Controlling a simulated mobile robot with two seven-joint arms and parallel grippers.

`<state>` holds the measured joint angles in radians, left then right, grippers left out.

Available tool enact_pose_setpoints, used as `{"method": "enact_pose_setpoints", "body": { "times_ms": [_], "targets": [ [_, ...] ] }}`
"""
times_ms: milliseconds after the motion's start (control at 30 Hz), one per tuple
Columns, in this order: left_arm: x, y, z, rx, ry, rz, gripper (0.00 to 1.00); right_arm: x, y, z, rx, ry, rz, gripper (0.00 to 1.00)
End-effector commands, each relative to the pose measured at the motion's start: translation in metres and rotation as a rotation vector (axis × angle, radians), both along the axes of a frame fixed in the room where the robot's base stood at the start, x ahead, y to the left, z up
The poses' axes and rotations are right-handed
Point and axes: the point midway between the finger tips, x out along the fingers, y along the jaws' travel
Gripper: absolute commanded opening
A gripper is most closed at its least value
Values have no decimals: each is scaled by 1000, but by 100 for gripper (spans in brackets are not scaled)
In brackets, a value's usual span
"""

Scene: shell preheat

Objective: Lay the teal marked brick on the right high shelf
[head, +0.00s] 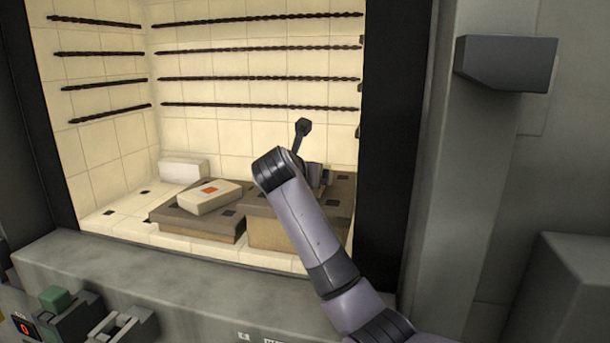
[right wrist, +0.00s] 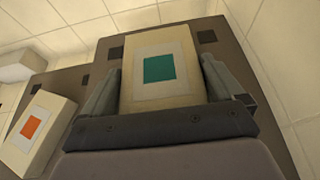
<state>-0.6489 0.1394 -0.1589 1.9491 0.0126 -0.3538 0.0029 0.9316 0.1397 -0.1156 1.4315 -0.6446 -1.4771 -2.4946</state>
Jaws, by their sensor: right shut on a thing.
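The teal marked brick (right wrist: 155,68) is cream, with a teal square on a pale patch. My right gripper (right wrist: 162,88) is shut on it, with a jaw on each side. In the right wrist view the brick is over the brown right high shelf (right wrist: 236,52); I cannot tell if it touches it. In the head view this shelf (head: 275,232) is the taller one at right. There my right arm reaches into the chamber, hiding the brick and part of the shelf. My left gripper is not in view.
An orange marked brick (head: 210,197) lies on the lower left shelf (head: 192,224). A plain white brick (head: 184,168) sits behind it at the back left. Dark coiled elements (head: 255,78) line the chamber walls. A dark frame post (head: 390,140) bounds the opening at right.

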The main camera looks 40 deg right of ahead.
Motion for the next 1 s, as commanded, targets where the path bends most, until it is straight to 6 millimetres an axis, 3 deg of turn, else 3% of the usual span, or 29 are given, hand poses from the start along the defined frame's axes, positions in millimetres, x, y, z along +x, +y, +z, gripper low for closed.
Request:
{"method": "enact_pose_setpoints", "body": {
  "times_ms": [233, 267, 667, 1000],
  "targets": [
    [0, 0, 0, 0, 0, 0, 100, 0, 0, -1, -2, -3, 0, 52],
    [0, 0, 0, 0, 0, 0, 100, 0, 0, -2, 0, -1, 0, 100],
    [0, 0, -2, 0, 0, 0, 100, -5, 6, 4, -1, -4, 0, 100],
    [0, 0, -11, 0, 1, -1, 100, -46, 54, 30, 1, -7, 3, 100]
  ]
}}
